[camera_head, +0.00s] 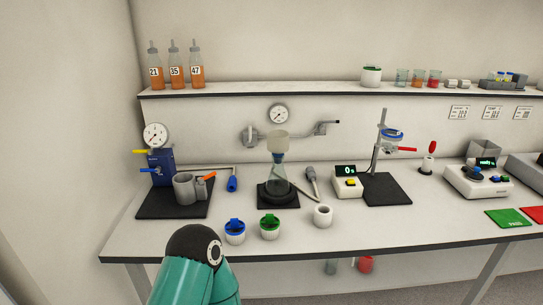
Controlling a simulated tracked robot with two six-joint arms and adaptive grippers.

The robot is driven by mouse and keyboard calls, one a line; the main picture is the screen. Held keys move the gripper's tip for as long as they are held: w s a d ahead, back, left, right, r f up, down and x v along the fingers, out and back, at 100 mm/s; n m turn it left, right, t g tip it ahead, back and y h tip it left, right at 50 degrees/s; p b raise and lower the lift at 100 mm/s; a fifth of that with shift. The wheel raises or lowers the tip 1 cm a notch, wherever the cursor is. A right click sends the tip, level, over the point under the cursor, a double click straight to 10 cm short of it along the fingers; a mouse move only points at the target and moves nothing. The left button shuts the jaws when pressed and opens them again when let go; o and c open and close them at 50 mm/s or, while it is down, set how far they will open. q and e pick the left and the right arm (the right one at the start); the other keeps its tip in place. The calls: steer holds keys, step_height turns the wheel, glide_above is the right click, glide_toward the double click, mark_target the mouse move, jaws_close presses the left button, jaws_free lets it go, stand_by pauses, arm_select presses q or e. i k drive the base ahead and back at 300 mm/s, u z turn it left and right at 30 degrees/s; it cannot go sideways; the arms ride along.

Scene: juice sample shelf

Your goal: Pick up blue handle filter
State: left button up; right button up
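A small white ribbed cup-shaped piece with a blue top (235,229) stands upright near the table's front edge; a similar one with a green top (270,225) stands to its right. I cannot tell for certain which of these blue things is the blue handle filter. Neither gripper shows. A teal and black link of my own arm rises at the bottom, in front of and below the blue-topped piece.
A blue press with a gauge (160,167) stands on the left. The shelf (300,90) holds bottles and cups. The front right tabletop is mostly clear.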

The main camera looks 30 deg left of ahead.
mark_target(235, 230)
steer(key=z, duration=1.4)
steer(key=i, duration=0.15)
steer(key=u, duration=2.95)
steer(key=i, duration=0.15)
steer(key=u, duration=1.3)
steer(key=k, duration=0.5)
steer(key=z, duration=0.6)
steer(key=i, duration=0.7)
steer(key=z, duration=0.15)
